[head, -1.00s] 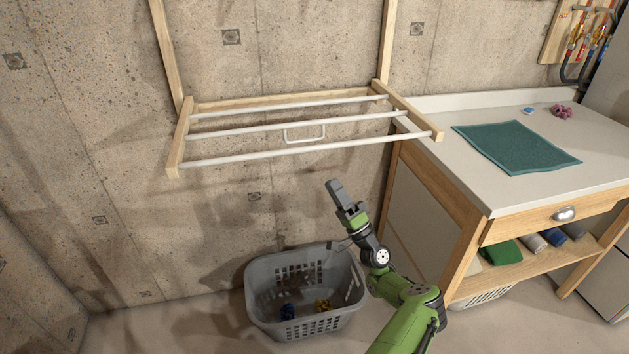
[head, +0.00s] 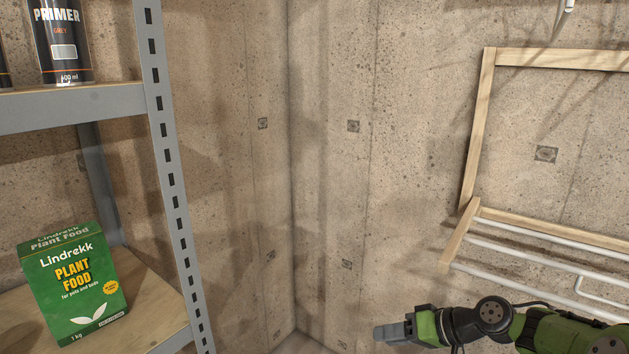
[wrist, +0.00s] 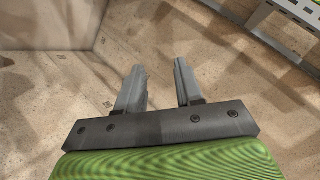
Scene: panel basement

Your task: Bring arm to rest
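My gripper (head: 392,332) is at the bottom of the head view, at the end of my green and black arm, which reaches in from the lower right. It points left, towards the room corner. In the wrist view my gripper (wrist: 160,82) shows two grey fingers standing apart with nothing between them. Behind them are bare floor and wall. In the head view the gripper is seen side-on and touches nothing that I can see.
A wooden drying rack (head: 457,232) with white rods is on the wall at right, above and behind my arm. A metal shelf (head: 168,160) at left holds a green plant food box (head: 75,285) and a primer can (head: 62,40). Open space lies between.

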